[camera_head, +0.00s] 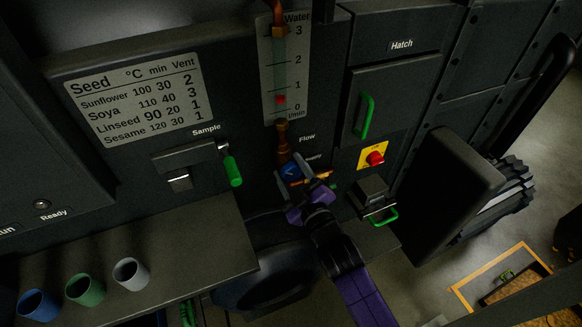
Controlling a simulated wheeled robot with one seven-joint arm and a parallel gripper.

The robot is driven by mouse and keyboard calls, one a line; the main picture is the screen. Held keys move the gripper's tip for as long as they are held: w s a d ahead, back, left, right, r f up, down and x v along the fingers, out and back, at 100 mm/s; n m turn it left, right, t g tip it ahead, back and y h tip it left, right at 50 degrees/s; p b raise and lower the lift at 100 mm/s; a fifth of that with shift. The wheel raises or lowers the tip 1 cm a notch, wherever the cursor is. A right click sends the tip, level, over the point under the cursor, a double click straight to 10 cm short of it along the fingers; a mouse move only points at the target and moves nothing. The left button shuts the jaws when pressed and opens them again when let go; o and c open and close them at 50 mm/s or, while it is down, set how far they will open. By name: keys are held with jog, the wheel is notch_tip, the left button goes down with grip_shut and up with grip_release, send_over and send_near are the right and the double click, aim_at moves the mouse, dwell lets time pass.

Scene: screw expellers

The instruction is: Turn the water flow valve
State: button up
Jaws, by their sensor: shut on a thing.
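The water flow valve (290,170) is a small blue knob below the copper pipe, near the "Flow" label. My gripper (302,174) is at the valve, with its fingers shut on it and partly covering it. Above it, the water gauge (285,70) is a clear tube on a pale scale marked 0 to 3 l/min. Its red float (280,99) sits a little above the 0 mark.
A green-handled sample lever (232,168) is left of the valve. A red emergency button (375,158) on yellow and a hatch with a green handle (364,115) are to the right. Three cups (85,289) stand on the ledge at lower left. A dark box (450,185) protrudes at right.

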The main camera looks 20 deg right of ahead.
jog(key=shift+n, duration=0.5)
jog(key=o, duration=1.4)
jog(key=s+b, duration=0.1)
jog(key=s, duration=0.7)
jog(key=shift+w, duration=0.1)
